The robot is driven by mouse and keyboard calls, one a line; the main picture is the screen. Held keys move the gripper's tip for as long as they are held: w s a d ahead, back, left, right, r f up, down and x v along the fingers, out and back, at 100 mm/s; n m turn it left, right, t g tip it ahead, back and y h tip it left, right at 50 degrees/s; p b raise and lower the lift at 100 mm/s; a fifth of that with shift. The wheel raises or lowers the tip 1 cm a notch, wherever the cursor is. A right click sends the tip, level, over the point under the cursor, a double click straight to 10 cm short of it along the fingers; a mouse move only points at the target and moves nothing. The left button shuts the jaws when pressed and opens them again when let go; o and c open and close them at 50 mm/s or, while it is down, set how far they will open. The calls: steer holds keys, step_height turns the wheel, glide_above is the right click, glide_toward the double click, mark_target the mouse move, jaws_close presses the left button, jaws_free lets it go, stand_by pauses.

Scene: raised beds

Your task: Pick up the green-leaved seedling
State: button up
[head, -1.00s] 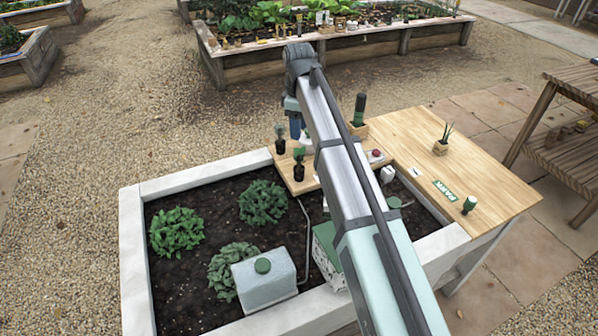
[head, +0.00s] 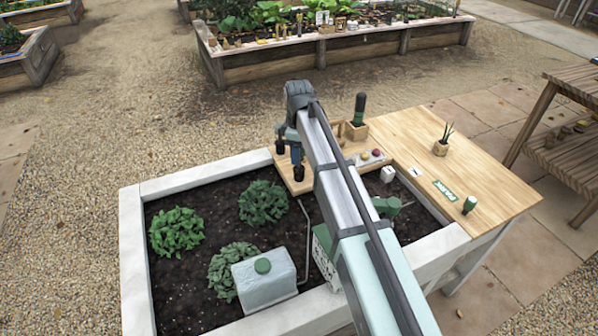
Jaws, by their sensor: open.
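Two small dark seedling pots stand on the left wooden board across the bed. The rear-left pot (head: 280,147) is just left of my gripper, its top partly covered. The nearer pot (head: 299,174) shows below my gripper, which hides its leaves. My gripper (head: 297,160) is open and points down over the nearer pot. I cannot tell whether its fingers are around that seedling or only above it.
A wooden box (head: 355,131) with a dark-green tool stands behind my arm. Leafy plants (head: 176,232) and a pale green-capped container (head: 264,283) occupy the bed.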

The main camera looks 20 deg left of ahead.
mark_target(299, 168)
steer(key=shift+w+f, duration=0.15)
steer(key=shift+f, duration=1.75)
steer(key=shift+c, duration=0.5)
jaws_close()
